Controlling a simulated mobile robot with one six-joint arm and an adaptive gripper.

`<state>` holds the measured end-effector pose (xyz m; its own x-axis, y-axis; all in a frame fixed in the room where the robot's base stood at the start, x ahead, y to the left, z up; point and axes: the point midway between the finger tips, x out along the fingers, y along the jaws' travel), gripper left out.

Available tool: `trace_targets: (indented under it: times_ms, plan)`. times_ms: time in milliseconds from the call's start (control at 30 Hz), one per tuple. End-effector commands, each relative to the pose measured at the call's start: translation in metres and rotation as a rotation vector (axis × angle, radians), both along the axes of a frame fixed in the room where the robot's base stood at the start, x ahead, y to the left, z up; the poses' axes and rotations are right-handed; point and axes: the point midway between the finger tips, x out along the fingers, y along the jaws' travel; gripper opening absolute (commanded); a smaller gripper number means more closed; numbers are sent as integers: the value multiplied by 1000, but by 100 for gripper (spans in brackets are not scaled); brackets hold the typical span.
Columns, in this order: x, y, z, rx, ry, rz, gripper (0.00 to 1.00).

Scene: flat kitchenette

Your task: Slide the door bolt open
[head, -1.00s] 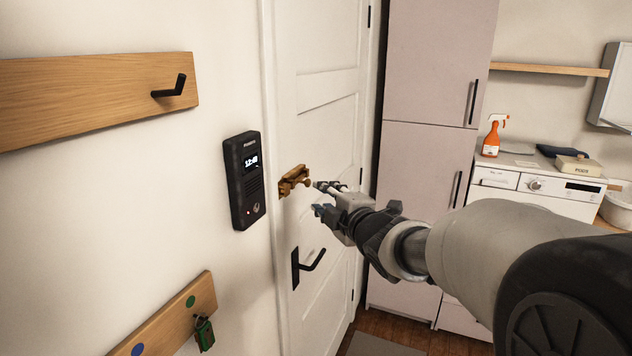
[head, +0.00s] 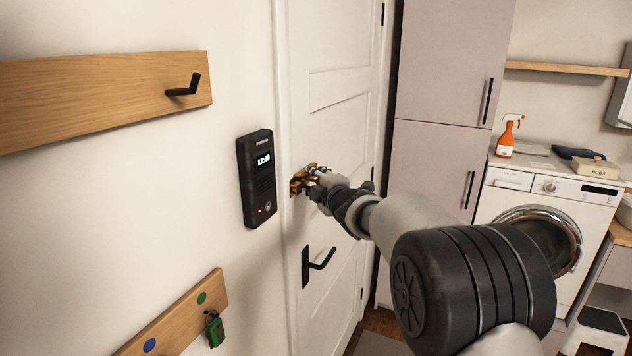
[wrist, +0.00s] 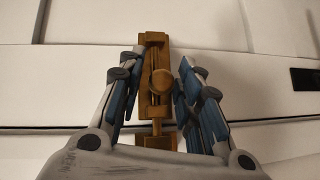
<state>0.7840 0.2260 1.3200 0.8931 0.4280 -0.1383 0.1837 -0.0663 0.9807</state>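The brass door bolt (head: 299,184) is mounted on the white door (head: 335,120) near its left edge, above the black door handle (head: 319,259). In the wrist view the bolt (wrist: 155,115) runs up the middle of the picture, with its round knob (wrist: 162,82) standing out. My gripper (head: 314,180) is at the bolt and hides part of it in the head view. In the wrist view my gripper (wrist: 160,75) is open, with one blue-padded finger on each side of the knob. A gap shows on the left; the right finger is close to the knob, and I cannot tell if it touches.
A black intercom (head: 256,178) hangs on the wall left of the door. A wooden hook board (head: 100,98) and a key rack (head: 185,315) with a green-tagged key are further left. Tall cupboards (head: 440,150) and a washing machine (head: 545,215) stand to the right.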

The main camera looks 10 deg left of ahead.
Motion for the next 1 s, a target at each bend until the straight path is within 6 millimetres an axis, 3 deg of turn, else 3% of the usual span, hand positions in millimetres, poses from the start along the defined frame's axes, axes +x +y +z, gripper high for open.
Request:
trace_targets:
  times_ms: [167, 633, 1000]
  plan:
    - [0, 0, 0, 0, 0, 0, 32]
    - [0, 0, 0, 0, 0, 0, 0]
    - [0, 0, 0, 0, 0, 0, 0]
